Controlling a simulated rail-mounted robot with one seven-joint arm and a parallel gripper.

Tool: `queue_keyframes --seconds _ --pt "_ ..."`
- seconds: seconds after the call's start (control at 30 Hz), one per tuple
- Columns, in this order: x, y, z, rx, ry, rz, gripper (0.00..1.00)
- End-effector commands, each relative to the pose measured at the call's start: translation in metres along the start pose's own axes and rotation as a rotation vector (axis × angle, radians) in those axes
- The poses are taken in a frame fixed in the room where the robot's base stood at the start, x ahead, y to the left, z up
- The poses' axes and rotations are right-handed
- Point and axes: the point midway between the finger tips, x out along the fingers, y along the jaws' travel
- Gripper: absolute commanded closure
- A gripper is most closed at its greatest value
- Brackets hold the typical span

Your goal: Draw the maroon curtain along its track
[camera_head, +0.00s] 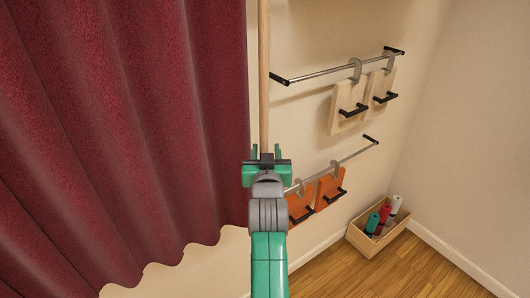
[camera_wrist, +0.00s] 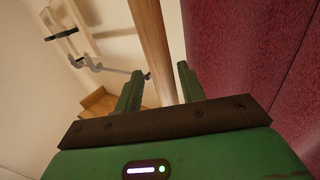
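The maroon curtain (camera_head: 125,130) hangs in deep folds across the left of the head view; it also shows at the right of the wrist view (camera_wrist: 245,55). A wooden rod (camera_head: 263,70) hangs along the curtain's right edge, and its lower end is hidden at my gripper. The curtain's track is not visible. My gripper (camera_head: 265,158) is at the rod's lower part, right of the curtain edge. In the wrist view the fingers of my gripper (camera_wrist: 160,70) are apart, with the rod (camera_wrist: 152,40) between them in the picture and gaps on both sides.
On the wall to the right, an upper rail (camera_head: 325,71) holds pale wooden boards (camera_head: 347,105) and a lower rail (camera_head: 355,154) holds orange boards (camera_head: 328,187). A wooden box (camera_head: 362,243) with coloured rolls stands in the corner. The wooden floor (camera_head: 420,275) is otherwise clear.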

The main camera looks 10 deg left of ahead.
Motion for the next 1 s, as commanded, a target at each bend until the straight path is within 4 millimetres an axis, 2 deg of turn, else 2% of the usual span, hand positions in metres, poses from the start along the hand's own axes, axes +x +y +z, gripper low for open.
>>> queue_keyframes --seconds 0.17,0.23,0.5,0.6,0.73,1.0 --pt "-0.002 -0.001 -0.001 0.000 0.002 -0.001 0.60" --pt "-0.008 -0.001 0.000 0.000 0.002 -0.001 0.60" --pt "-0.059 0.000 0.001 0.000 0.001 0.000 0.60" --pt "-0.071 0.000 0.000 0.000 0.001 0.000 0.60" --pt "-0.078 0.000 0.000 0.000 0.001 0.000 0.60" --pt "-0.078 0.000 0.000 0.000 0.001 0.000 0.60"
